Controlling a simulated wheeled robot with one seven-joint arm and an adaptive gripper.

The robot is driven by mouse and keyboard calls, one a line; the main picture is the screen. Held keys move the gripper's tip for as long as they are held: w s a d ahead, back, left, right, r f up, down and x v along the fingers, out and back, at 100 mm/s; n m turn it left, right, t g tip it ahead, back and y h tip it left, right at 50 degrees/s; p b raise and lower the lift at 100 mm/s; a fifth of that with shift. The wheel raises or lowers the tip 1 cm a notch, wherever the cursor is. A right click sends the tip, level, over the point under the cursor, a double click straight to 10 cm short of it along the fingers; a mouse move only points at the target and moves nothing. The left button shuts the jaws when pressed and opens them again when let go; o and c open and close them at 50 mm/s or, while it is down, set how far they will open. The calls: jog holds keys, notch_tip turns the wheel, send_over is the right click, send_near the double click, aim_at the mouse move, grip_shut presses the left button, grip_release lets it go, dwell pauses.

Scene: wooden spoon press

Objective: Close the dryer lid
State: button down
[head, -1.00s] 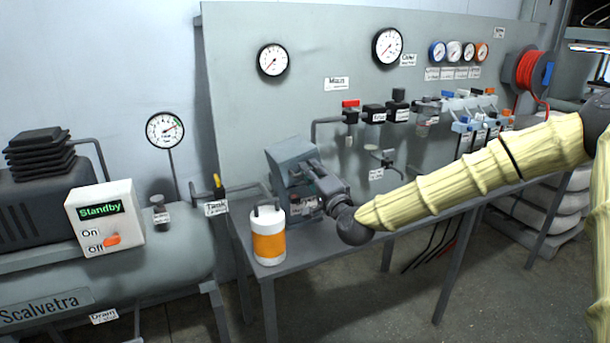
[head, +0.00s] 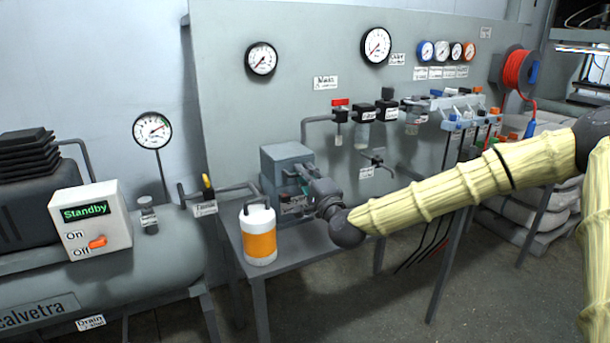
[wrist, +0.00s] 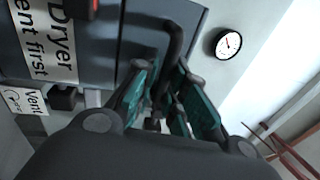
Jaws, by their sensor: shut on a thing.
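The dryer (head: 284,155) is a blue-grey box on the bench in the head view, and its lid (head: 288,150) looks level on top. In the wrist view, a dark bent handle (wrist: 176,40) stands out from the blue-grey lid panel (wrist: 140,30), which meets the labelled dryer body (wrist: 95,45) along a thin seam. My gripper (wrist: 160,85) has its green-padded fingers around this handle and is shut on it. My gripper (head: 302,185) is at the front of the dryer in the head view and hides part of its front.
A white and orange canister (head: 259,235) stands on the bench just left of my gripper. A tank with a Standby switch box (head: 92,222) is at the left. Valves and filters (head: 362,115) line the wall panel at the right. The floor in front is clear.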

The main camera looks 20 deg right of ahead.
jog(key=c, duration=1.5)
grip_release()
jog(key=shift+d, duration=0.15)
jog(key=v, duration=1.2)
